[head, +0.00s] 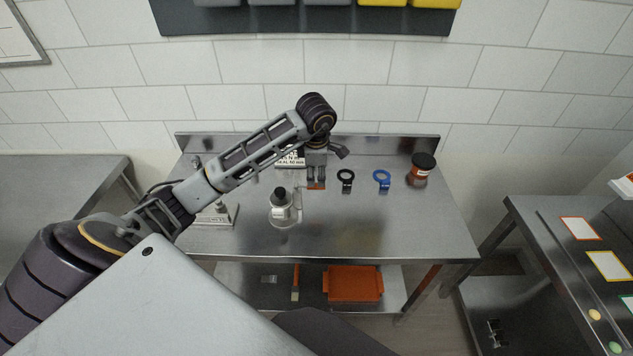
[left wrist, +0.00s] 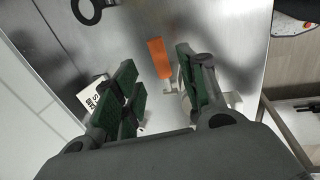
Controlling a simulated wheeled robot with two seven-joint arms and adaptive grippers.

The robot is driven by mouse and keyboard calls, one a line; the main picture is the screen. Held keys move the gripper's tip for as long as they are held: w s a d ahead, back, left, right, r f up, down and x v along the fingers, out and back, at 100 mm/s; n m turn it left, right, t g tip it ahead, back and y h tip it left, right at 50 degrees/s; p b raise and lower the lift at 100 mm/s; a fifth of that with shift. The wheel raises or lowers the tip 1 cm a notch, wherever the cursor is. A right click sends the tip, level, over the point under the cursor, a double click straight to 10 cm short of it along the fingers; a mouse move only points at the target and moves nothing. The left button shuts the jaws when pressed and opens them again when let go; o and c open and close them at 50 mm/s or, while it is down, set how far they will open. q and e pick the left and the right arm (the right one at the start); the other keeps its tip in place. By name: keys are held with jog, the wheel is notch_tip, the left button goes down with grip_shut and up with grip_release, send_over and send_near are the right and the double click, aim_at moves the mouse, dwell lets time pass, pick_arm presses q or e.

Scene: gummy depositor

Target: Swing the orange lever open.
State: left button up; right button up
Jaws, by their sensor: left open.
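The orange lever (left wrist: 159,58) shows in the left wrist view as a short orange bar, between and just beyond my open fingertips. In the head view only a small part of the orange lever (head: 316,186) shows, under the fingers. My left gripper (head: 317,179) points down over the middle of the steel table. It also shows in the left wrist view (left wrist: 160,85), its green-padded fingers apart with nothing held between them. I cannot tell whether a finger touches the lever. The depositor (head: 281,208), a grey vessel with a dark top, stands just left of the gripper. My right gripper is not in view.
A black ring (head: 346,176), a blue ring (head: 382,177) and a dark-lidded jar (head: 421,168) stand right of the gripper. A label card (head: 290,161) is behind. An orange bin (head: 354,284) sits on the lower shelf. The table's front right is clear.

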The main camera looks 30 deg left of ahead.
aim_at(316, 184)
pick_arm(q)
jog(key=shift+w+a+f+p, duration=0.1)
jog(key=shift+w+f+p, duration=0.05)
jog(key=shift+f, duration=0.75)
jog(key=shift+w+a+f+p, duration=0.1)
jog(key=shift+w+f+p, duration=0.1)
jog(key=shift+f, duration=0.75)
jog(key=shift+w+a+f+p, duration=0.1)
jog(key=shift+w+f+p, duration=0.05)
jog(key=shift+f, duration=0.75)
jog(key=shift+c, duration=0.3)
grip_shut()
